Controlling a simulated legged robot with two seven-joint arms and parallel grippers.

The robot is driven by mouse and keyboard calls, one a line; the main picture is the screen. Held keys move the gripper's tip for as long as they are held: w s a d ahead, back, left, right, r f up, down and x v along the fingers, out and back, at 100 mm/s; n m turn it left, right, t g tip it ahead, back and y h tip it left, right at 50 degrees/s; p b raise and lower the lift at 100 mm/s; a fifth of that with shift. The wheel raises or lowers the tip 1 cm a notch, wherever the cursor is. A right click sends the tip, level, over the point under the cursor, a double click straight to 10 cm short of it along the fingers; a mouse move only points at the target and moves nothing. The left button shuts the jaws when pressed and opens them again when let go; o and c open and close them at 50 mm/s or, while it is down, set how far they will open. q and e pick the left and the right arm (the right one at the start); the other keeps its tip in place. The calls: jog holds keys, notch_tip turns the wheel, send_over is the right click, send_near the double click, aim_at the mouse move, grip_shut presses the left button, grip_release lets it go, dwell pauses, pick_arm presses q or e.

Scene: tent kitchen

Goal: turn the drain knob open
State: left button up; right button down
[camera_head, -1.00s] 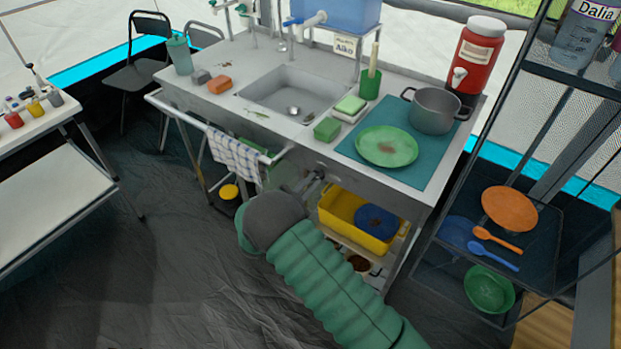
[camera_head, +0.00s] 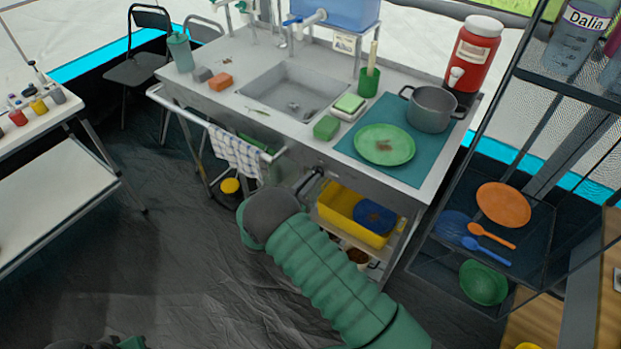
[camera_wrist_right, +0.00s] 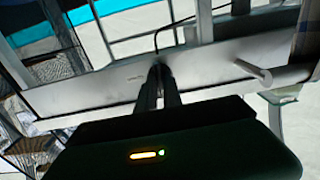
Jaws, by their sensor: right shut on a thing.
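The sink unit's grey front panel (camera_head: 330,160) shows below the basin (camera_head: 294,98). My right gripper (camera_head: 316,176) reaches up to this panel, right of the towel bar's end. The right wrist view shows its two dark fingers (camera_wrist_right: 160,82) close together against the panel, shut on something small. The drain knob cannot be made out apart from the fingers, which hide that spot. The basin holds some small brown debris (camera_head: 308,115). A dark and green part of my left arm shows at the bottom left of the head view; its gripper is out of view.
The towel bar (camera_head: 274,156) with a checked towel (camera_head: 235,155) is just left of my right gripper. A yellow tub (camera_head: 342,210) stands below the panel. A green plate (camera_head: 385,145) and a pot (camera_head: 432,108) are on the counter. A mesh rack (camera_head: 480,195) stands right.

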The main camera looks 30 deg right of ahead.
jog(key=shift+f, duration=0.1)
dwell(0.4)
jog(key=c, duration=1.5)
grip_release()
jog(key=v, duration=1.7)
jog(key=shift+p, duration=0.4)
jog(key=shift+w, duration=0.1)
